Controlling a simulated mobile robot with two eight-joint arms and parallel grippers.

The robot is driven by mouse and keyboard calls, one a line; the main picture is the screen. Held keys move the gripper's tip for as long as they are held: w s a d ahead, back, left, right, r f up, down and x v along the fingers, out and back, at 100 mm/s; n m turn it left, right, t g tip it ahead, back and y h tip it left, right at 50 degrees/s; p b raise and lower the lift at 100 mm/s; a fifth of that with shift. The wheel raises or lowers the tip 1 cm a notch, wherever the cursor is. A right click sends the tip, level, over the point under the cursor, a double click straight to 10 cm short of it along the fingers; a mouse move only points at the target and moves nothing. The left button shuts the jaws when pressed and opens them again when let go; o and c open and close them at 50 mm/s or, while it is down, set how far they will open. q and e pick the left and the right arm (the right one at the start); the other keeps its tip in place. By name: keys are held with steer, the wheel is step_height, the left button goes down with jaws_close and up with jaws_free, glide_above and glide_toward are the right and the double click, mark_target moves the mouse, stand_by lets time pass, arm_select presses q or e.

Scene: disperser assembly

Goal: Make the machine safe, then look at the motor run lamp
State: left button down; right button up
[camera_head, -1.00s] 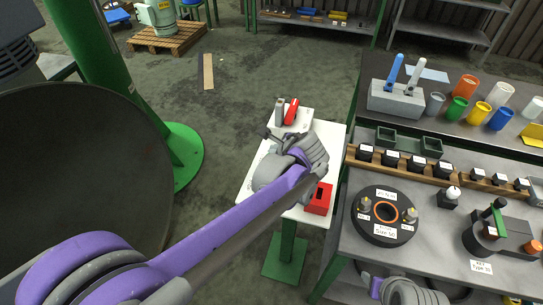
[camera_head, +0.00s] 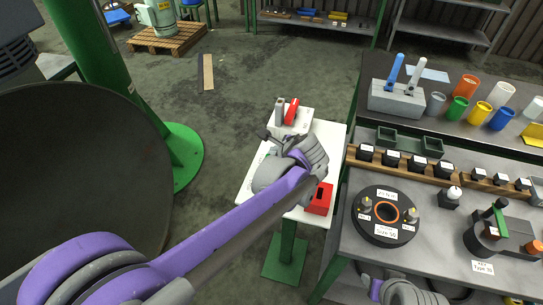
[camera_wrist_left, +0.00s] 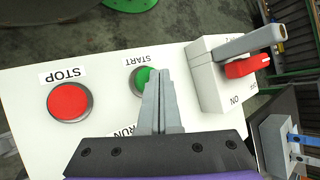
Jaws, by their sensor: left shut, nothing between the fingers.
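A white control panel (camera_wrist_left: 30,130) fills much of the left wrist view. It carries a red STOP button (camera_wrist_left: 69,102) and a green START button (camera_wrist_left: 142,80), partly covered by my fingers. A RUN label (camera_wrist_left: 124,131) shows beside them; its lamp is hidden behind my gripper. A white switch box (camera_wrist_left: 207,75) at the right has a red handle (camera_wrist_left: 248,66), a grey bar (camera_wrist_left: 250,43) and an ON label. My left gripper (camera_wrist_left: 160,72) is shut and empty in front of START; contact cannot be told. In the head view it (camera_head: 264,133) is over the panel, near the switch box (camera_head: 290,122).
A red box (camera_head: 320,198) with a dark slot sits at the panel stand's near right corner. The workbench (camera_head: 345,235) on the right holds a round fixture (camera_head: 385,240), black blocks and coloured cups. A green column (camera_head: 100,70) and a large dark round shape are on the left.

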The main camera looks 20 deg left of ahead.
arm_select(q)
steer(key=shift+f+b, duration=0.55)
steer(key=shift+f, duration=0.35)
arm_select(e)
steer(key=shift+s+f, duration=0.2)
steer(key=shift+f, duration=0.45)
arm_select(q)
steer(key=shift+r, duration=0.1)
steer(key=shift+r+p, duration=0.8)
steer(key=shift+r, duration=0.4)
arm_select(e)
steer(key=shift+w+r, duration=0.3)
steer(key=shift+r, duration=0.65)
arm_select(q)
steer(key=shift+r, duration=0.1)
steer(key=shift+r+p, duration=1.4)
steer(key=shift+r, duration=1.1)
steer(key=shift+f, duration=0.1)
arm_select(e)
steer(key=r, duration=0.2)
steer(key=w+r, duration=0.1)
steer(key=shift+w+r, duration=0.15)
steer(key=shift+r, duration=0.2)
